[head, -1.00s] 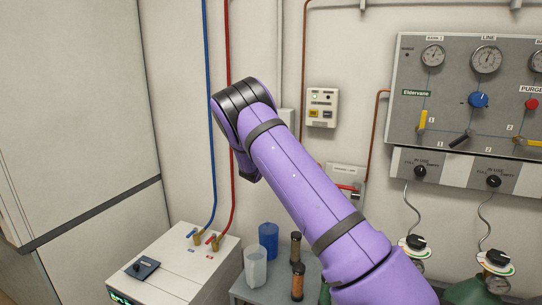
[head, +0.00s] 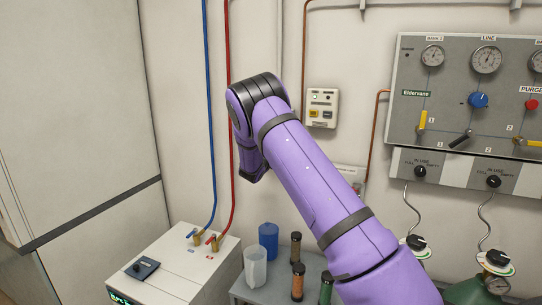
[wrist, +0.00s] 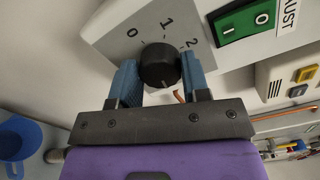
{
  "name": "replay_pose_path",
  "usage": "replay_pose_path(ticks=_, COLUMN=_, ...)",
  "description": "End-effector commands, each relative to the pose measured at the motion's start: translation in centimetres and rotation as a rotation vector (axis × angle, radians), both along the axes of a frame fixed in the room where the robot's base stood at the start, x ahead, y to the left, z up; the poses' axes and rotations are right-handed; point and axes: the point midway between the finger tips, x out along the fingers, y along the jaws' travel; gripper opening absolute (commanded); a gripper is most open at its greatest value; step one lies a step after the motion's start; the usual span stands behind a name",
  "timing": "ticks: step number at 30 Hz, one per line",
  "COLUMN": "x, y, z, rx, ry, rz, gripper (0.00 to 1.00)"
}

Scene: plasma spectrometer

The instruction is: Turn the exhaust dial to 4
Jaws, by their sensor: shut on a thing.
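The exhaust dial (wrist: 158,64) is a round black knob on a light grey panel, in the wrist view. The numbers 0, 1 and 2 show around its far side; the rest of the scale is hidden or out of view. I cannot make out clearly where its pointer stands. My gripper (wrist: 158,68) has its two blue fingers on either side of the knob and is shut on it. The head view shows my purple arm, but not the gripper or the dial.
In the wrist view, a green rocker switch (wrist: 242,28) sits beside the dial near a partly cut-off "UST" label. The head view shows a gauge panel (head: 404,128), a wall box (head: 322,108), a white cabinet unit (head: 180,275), and cups and bottles on a bench.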

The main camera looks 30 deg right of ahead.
Motion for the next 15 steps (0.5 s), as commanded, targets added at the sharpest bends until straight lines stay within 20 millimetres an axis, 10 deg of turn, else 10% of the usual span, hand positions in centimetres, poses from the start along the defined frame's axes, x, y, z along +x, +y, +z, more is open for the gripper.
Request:
replay_pose_path(ticks=1, x=0.02, y=-0.01, z=0.04, rx=-0.001, ry=-0.001, rz=0.000, gripper=0.19)
replay_pose_path(ticks=2, x=0.02, y=-0.01, z=0.04, rx=-0.001, ry=-0.001, rz=0.000, gripper=0.50)
replay_pose_path(ticks=4, x=0.01, y=-0.02, z=0.03, rx=0.000, ry=0.000, rz=0.000, gripper=0.66)
replay_pose_path(ticks=15, x=-0.24, y=0.34, z=0.01, rx=0.000, ry=0.000, rz=0.000, gripper=0.68)
